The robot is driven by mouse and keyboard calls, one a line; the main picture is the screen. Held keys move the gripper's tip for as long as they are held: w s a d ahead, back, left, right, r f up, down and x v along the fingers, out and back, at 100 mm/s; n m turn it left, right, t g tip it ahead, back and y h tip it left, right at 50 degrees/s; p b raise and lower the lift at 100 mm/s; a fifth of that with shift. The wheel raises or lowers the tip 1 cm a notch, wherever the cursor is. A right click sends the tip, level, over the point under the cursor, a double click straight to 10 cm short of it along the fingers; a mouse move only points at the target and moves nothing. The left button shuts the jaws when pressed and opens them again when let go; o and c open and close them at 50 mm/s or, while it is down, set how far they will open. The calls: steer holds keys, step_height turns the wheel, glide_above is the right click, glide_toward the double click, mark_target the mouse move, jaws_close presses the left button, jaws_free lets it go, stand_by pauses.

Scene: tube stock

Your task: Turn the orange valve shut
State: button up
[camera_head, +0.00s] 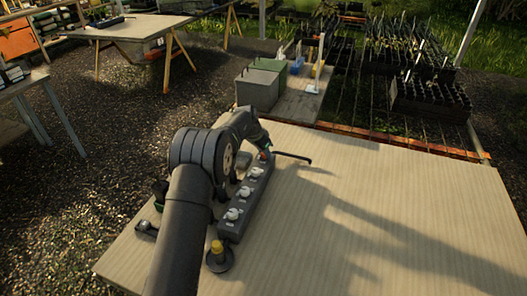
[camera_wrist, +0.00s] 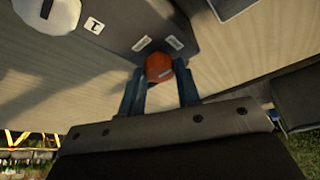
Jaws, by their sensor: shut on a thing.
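The orange valve (camera_wrist: 158,67) is a round knob at the end of a dark grey block in the wrist view. My gripper (camera_wrist: 161,84) has one finger on each side of it and is shut on it. In the head view the gripper (camera_head: 264,151) is at the far end of the long dark block (camera_head: 237,222), and only a small bit of orange shows there. Several white knobs (camera_head: 244,192) sit in a row along the block. One white knob (camera_wrist: 48,14) also shows in the wrist view. The valve's turn angle cannot be told.
A yellow-topped post on a round dark base (camera_head: 218,258) stands at the block's near end. A thin black bent rod (camera_head: 294,156) lies beyond the gripper. The right of the wooden table (camera_head: 430,210) is clear.

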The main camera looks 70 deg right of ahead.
steer(key=shift+m+g, duration=0.3)
steer(key=shift+m, duration=0.3)
steer(key=o, duration=1)
steer(key=v, duration=1.7)
steer(key=shift+r, duration=0.25)
steer(key=x, duration=1.7)
steer(key=shift+f, duration=0.3)
